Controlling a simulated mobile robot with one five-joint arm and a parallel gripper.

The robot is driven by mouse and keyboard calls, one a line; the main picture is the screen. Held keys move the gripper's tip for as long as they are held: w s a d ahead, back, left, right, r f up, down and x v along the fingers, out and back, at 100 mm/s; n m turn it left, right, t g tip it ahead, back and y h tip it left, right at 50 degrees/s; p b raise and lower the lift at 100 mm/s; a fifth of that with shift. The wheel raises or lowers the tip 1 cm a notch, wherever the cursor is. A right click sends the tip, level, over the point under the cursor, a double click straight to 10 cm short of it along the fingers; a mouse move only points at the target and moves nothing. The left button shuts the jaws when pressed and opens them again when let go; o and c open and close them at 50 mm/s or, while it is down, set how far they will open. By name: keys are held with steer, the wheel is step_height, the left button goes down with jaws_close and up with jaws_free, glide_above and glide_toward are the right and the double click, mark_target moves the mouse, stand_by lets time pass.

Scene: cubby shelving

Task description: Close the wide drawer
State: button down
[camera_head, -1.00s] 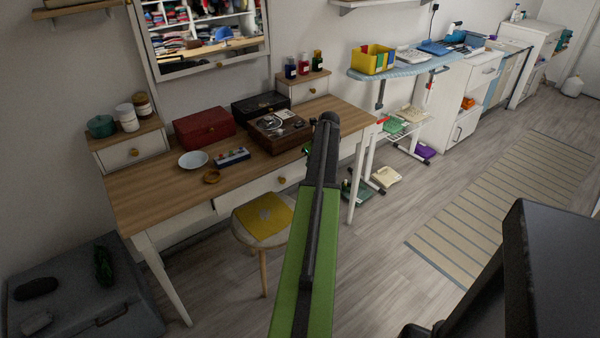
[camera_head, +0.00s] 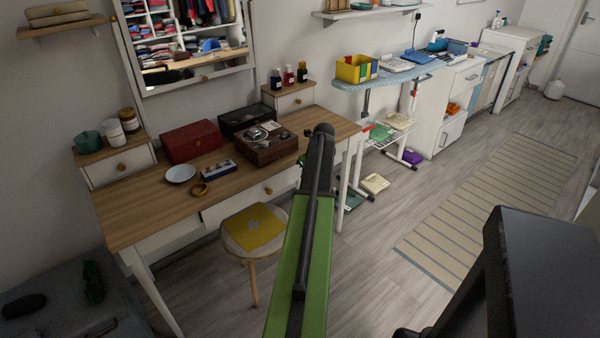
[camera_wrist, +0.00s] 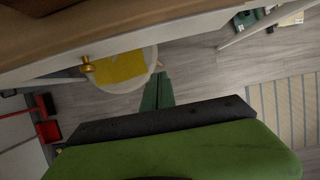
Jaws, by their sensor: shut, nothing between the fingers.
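The wide drawer (camera_head: 240,203) has a white front with a round brass knob, under the wooden top of the white desk (camera_head: 140,207). Its front appears to stand out somewhat from the desk's frame; how far I cannot tell. In the wrist view the drawer front (camera_wrist: 140,45) crosses the upper left, with the knob (camera_wrist: 87,66) on it. My gripper (camera_wrist: 158,76) shows there as two dark green fingers, shut and empty. They are to the right of the knob, apart from it. In the head view my arm hides part of the desk and most of the gripper.
A round stool (camera_head: 240,248) with a yellow pad stands in front of the drawer. A red box (camera_head: 192,141) and a wooden turntable-like box (camera_head: 262,145) are on the desk. An ironing board (camera_head: 390,79) stands to the right. Floor is clear around the striped rug (camera_head: 490,205).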

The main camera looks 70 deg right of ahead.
steer(key=p+v, duration=0.6)
steer(key=v, duration=0.2)
steer(key=w+a+r+n+t+h+b, duration=0.1)
steer(key=w+a+n+t+b, duration=0.1)
steer(key=w+a+t+b, duration=0.45)
steer(key=s+a+f+t+h+b, duration=0.25)
steer(key=a+b, duration=0.25)
steer(key=b, duration=0.5)
steer(key=m+h+b, duration=0.1)
steer(key=m+b, duration=0.1)
steer(key=b, duration=0.7)
glide_toward(274, 182)
steer(key=x, duration=0.5)
steer(key=shift+w+d+f, duration=0.1)
steer(key=shift+w, duration=0.2)
steer(key=shift+w+d, duration=0.15)
steer(key=shift+w, duration=0.25)
